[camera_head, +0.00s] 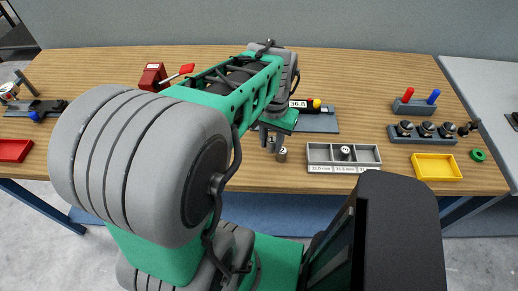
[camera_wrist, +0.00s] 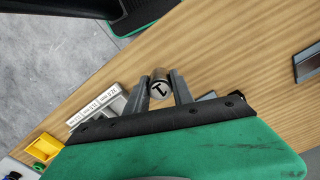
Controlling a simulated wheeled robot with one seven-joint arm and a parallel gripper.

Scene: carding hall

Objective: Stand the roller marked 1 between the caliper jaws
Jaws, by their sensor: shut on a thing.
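The roller marked 1 (camera_wrist: 160,90) is a small grey metal cylinder. In the wrist view it sits between the two fingers of my gripper (camera_wrist: 162,82), its marked end facing the camera. My gripper (camera_head: 268,138) is shut on it above the table, in front of the caliper. In the head view my arm largely hides the held roller. The caliper display (camera_head: 298,104) reads 36.8, beside a grey base plate (camera_head: 318,124). The caliper jaws are hidden behind my arm. A roller marked 2 (camera_head: 282,155) stands just right of my fingers.
A grey sorting tray (camera_head: 318,154) with labelled compartments holds a roller (camera_head: 345,152) in its middle one. To the right are a gauge rack (camera_head: 424,140), a yellow tray (camera_head: 437,176) and a green ring (camera_head: 478,155). A red tray (camera_head: 14,151) lies far left.

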